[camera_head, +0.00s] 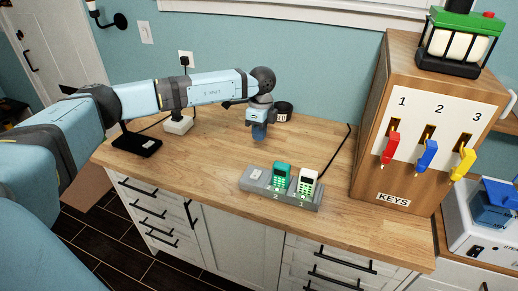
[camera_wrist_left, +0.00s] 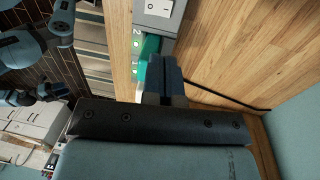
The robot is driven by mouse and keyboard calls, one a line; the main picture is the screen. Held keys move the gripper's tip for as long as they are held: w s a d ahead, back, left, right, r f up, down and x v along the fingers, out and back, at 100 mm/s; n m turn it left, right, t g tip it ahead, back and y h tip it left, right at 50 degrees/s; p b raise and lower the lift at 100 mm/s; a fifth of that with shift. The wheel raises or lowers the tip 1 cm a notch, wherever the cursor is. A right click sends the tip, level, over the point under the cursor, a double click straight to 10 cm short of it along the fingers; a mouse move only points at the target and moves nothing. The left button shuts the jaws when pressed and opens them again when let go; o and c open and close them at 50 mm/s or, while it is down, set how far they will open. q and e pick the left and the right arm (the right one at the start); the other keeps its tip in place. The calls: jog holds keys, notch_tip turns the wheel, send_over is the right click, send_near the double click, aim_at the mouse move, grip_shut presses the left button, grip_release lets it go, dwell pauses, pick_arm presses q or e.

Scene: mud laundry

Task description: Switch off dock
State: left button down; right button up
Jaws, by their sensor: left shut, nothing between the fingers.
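The grey dock (camera_head: 250,186) lies on the wooden counter near its front edge. Its white rocker switch (camera_head: 256,174) is at the left end; it also shows at the top of the left wrist view (camera_wrist_left: 158,8). A green handset (camera_head: 281,177) and a white handset (camera_head: 306,183) stand in the dock above the numbers 2 and 1. Green lights glow beside the numbers in the left wrist view. My left gripper (camera_head: 259,134) is shut and empty, pointing down above the counter behind the dock, apart from the switch.
A wooden key box (camera_head: 400,175) with red, blue and yellow keys stands right of the dock. A black device (camera_head: 138,145) and a white plug base (camera_head: 178,124) are at left. A black cable runs behind the dock.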

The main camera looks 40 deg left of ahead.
pick_arm(q)
jog(key=shift+d+r, duration=0.1)
jog(key=shift+r, duration=0.35)
jog(key=s+a+h+b, duration=0.1)
jog(key=s+a+t+h+b, duration=0.1)
jog(key=s+a+h, duration=0.1)
jog(key=shift+s+a+t+b, duration=0.1)
jog(key=shift+a+t+b, duration=0.2)
jog(key=shift+b, duration=0.1)
dwell(0.4)
